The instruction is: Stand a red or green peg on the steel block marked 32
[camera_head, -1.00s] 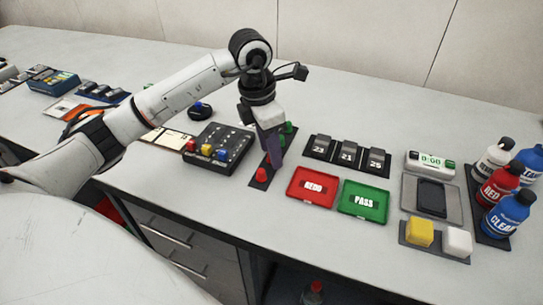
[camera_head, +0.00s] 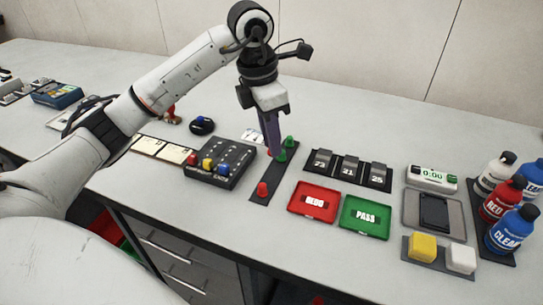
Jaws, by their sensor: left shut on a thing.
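A dark strip (camera_head: 260,198) on the bench carries a red peg (camera_head: 263,189) near its front end and two green pegs (camera_head: 290,142) toward its far end. My left gripper (camera_head: 271,152) points down over the strip, close beside the nearer green peg. It is shut on a red peg, of which only a small red part shows at the fingertips. Three dark steel blocks (camera_head: 350,168) stand in a row on a black base to the right. Their labels look like 23, 21 and 25; I cannot make out a 32. My right gripper is not in view.
A red REDO tray (camera_head: 299,211) and a green PASS tray (camera_head: 347,226) lie in front of the blocks. A black button box (camera_head: 236,171) is left of the strip. A timer (camera_head: 418,177) and several bottles (camera_head: 503,201) stand at the right.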

